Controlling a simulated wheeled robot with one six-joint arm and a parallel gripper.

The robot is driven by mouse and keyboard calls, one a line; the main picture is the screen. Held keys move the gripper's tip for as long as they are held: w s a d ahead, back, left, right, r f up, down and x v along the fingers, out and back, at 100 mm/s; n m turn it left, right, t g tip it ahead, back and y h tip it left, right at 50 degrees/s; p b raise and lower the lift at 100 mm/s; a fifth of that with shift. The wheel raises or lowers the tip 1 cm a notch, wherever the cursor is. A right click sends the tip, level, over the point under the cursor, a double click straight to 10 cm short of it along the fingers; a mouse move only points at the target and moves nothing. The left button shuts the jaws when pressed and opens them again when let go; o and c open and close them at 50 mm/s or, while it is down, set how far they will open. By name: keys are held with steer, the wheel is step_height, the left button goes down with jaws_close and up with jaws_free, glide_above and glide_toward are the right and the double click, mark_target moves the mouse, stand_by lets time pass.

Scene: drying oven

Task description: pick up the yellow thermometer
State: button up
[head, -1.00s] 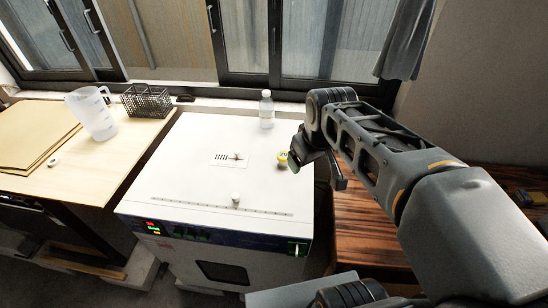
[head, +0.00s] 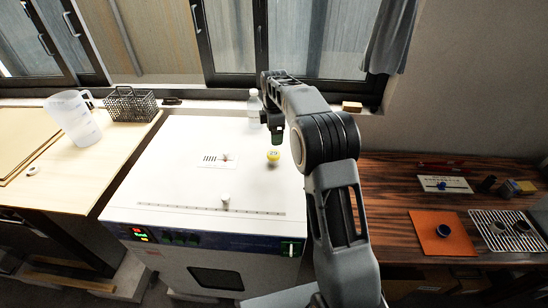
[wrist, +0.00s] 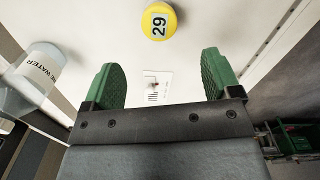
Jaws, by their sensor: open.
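The yellow thermometer (head: 273,156) is a small round piece on the white top of the drying oven (head: 170,180). In the wrist view the yellow thermometer (wrist: 159,21) shows the number 29 at the top, beyond the fingertips and roughly centred between them. My gripper (wrist: 163,75) has two green fingers spread apart with nothing between them. In the head view my gripper (head: 276,137) points down above the oven top, just behind the thermometer. Part of the gripper is hidden by my arm.
A clear bottle (head: 254,105) stands on the oven near my gripper and also shows in the wrist view (wrist: 38,72). A label card (head: 214,162) and a small white knob (head: 226,199) are on the oven top. A jug (head: 72,122) and black basket (head: 131,105) stand left.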

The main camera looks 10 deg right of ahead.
step_height(320, 180, down, 7)
steer(key=shift+r+p, duration=0.1)
steer(key=shift+p, duration=0.3)
steer(key=shift+d+f+p, duration=0.15)
steer(key=shift+f+p, duration=0.8)
steer(key=shift+f, duration=1.75)
steer(key=shift+c, duration=0.2)
steer(key=c, duration=1)
steer(key=shift+o, duration=0.2)
steer(key=shift+r, duration=0.1)
step_height(320, 180, up, 17)
steer(key=b, duration=0.2)
step_height(320, 180, up, 8)
steer(key=p, duration=0.7)
glide_above(275, 153)
steer(key=shift+r, duration=1.45)
